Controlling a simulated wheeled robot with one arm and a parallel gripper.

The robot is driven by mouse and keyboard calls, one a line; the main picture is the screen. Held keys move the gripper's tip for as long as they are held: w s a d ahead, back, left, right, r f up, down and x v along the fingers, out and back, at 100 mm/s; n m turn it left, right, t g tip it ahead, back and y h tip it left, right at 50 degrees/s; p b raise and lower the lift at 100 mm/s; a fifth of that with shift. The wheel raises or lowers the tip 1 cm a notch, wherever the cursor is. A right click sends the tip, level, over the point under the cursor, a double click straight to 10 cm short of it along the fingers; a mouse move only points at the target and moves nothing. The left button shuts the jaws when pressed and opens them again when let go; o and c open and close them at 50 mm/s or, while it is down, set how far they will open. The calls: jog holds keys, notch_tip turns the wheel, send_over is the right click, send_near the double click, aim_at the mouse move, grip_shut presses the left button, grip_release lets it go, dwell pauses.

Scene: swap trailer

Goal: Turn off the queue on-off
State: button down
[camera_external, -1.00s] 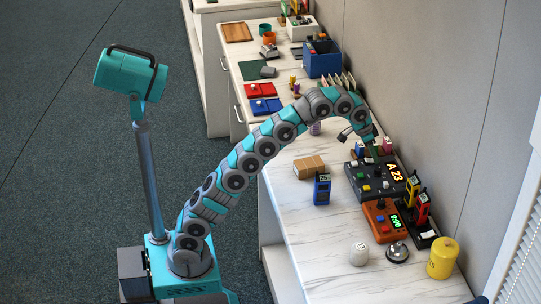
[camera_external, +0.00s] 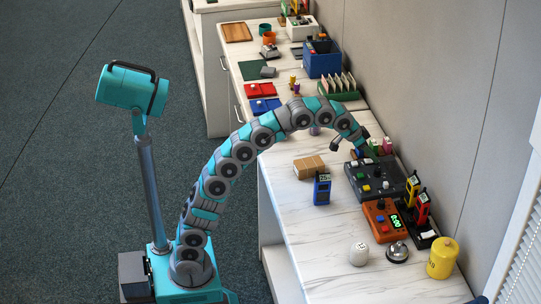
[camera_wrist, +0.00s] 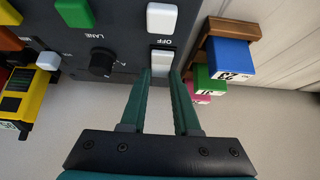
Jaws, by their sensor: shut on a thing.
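The queue console (camera_external: 375,184), a dark grey box with colored buttons, sits on the counter by the wall. Its display is dark in the external view. In the wrist view its white on-off switch (camera_wrist: 161,60) is beside the upside-down label OFF, at the edge of the dark panel (camera_wrist: 125,50). My gripper (camera_wrist: 161,74) has its two green fingers closed in at the switch, one on each side of its near end. In the external view the arm's end hides the far part of the console and the switch.
On the console panel are a black LANE knob (camera_wrist: 101,63) and a green button (camera_wrist: 75,13). A blue block (camera_wrist: 232,57) on a brown holder is close right of the switch. An orange timer box (camera_external: 383,222) stands nearer.

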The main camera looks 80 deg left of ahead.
jog(key=shift+t, duration=0.3)
jog(key=c, duration=0.6)
grip_release()
jog(key=shift+s, duration=0.1)
jog(key=shift+c, duration=0.2)
jog(key=v, duration=0.8)
